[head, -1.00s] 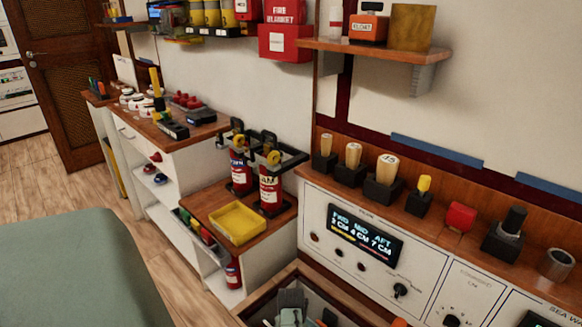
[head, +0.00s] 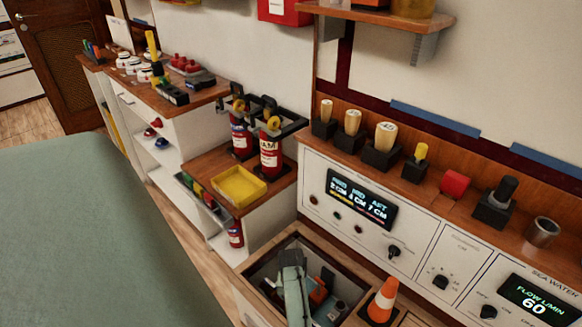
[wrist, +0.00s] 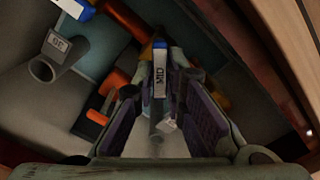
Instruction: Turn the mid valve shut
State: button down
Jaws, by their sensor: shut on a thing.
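The mid valve's handle (wrist: 160,72) is a white lever with a blue end, marked MID in the wrist view. My gripper (wrist: 160,98) is around it, its purple-padded fingers on both sides, shut on the handle. The exact contact is dim and partly hidden by the fingers. In the head view my gripper (head: 293,285) reaches down into the open floor well (head: 262,262), and the valve handle cannot be made out there.
In the wrist view another blue-and-white lever (wrist: 76,9), a grey pipe (wrist: 45,66) and orange parts (wrist: 97,116) lie left of my gripper. The well's wooden edge (wrist: 285,55) is close on the right. An orange cone (head: 382,300) stands beside the well.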

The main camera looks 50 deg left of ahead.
jog(key=n, duration=0.4)
jog(key=shift+w+n+p, duration=0.1)
jog(key=shift+n+p, duration=0.2)
jog(key=shift+p, duration=0.1)
jog(key=shift+n+p, duration=0.3)
jog(key=shift+n, duration=2.2)
jog(key=c, duration=1.6)
grip_release()
jog(key=shift+c, duration=0.2)
notch_tip(320, 180, up, 12)
